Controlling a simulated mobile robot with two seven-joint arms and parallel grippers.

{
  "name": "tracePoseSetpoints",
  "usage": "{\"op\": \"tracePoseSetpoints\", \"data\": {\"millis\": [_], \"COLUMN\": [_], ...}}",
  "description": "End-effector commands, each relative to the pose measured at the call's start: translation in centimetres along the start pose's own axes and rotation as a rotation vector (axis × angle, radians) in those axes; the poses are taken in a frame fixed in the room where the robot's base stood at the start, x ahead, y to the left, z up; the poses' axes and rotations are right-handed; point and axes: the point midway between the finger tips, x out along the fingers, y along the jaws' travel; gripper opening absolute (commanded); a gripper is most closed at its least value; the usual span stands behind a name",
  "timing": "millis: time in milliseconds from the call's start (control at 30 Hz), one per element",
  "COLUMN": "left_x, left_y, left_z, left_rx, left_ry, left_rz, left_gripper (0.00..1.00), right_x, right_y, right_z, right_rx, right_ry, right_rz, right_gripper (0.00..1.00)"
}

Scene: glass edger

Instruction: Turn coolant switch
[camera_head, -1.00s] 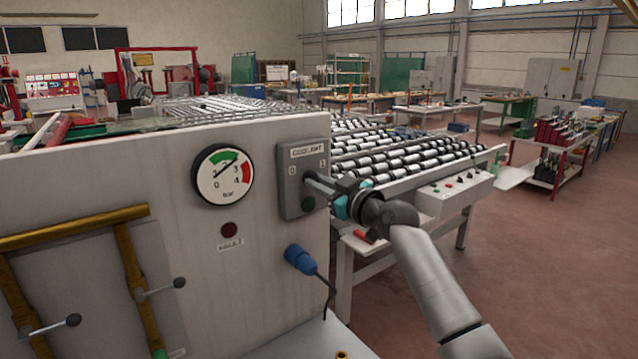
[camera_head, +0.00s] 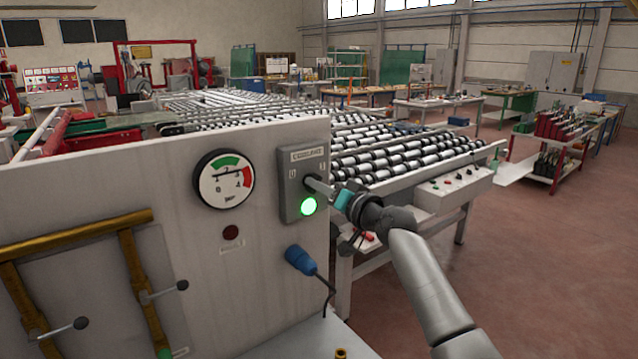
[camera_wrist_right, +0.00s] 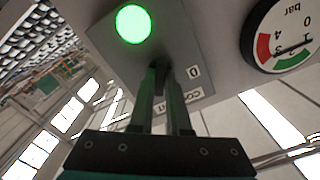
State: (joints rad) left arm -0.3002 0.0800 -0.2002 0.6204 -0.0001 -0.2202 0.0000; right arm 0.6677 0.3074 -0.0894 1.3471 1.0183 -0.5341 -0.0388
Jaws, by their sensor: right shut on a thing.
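The coolant switch box (camera_head: 291,178) is a grey box on the right part of the pale machine panel, with a label at its top and 0 and 1 marks. Its round green lamp (camera_head: 308,206) is lit, and the lamp also glows in the right wrist view (camera_wrist_right: 133,24). My right gripper (camera_head: 314,184) reaches in from the right and is shut on the switch knob, which its fingers mostly hide. In the right wrist view the fingers (camera_wrist_right: 160,85) meet the box face below the lamp. My left gripper is not in view.
A pressure gauge (camera_head: 224,179) sits left of the box, with a dark red fault lamp (camera_head: 231,232) below it. A blue plug (camera_head: 300,260) with a cable sticks out under the box. A roller conveyor (camera_head: 400,158) stands behind my right gripper. Red floor is open at right.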

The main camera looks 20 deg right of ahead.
Motion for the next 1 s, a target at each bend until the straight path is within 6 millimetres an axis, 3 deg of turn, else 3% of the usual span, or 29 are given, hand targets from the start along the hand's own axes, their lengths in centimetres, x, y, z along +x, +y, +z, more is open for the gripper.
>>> {"op": "tracePoseSetpoints", "data": {"millis": [300,833,867,1000], "left_x": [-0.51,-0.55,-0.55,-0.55], "left_y": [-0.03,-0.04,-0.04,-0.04], "left_z": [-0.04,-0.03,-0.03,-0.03], "left_rx": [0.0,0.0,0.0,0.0], "left_ry": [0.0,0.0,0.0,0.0], "left_rz": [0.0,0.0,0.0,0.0], "left_gripper": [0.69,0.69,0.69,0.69], "right_x": [0.0,0.0,0.0,0.0], "right_y": [-0.01,0.03,0.03,0.02], "right_z": [0.06,0.1,0.1,0.08], "right_rx": [0.116,0.137,0.137,0.136], "right_ry": [-0.001,-0.001,-0.001,-0.001], "right_rz": [0.0,0.0,0.0,0.0], "right_gripper": [0.0,0.0,0.18,0.34]}}
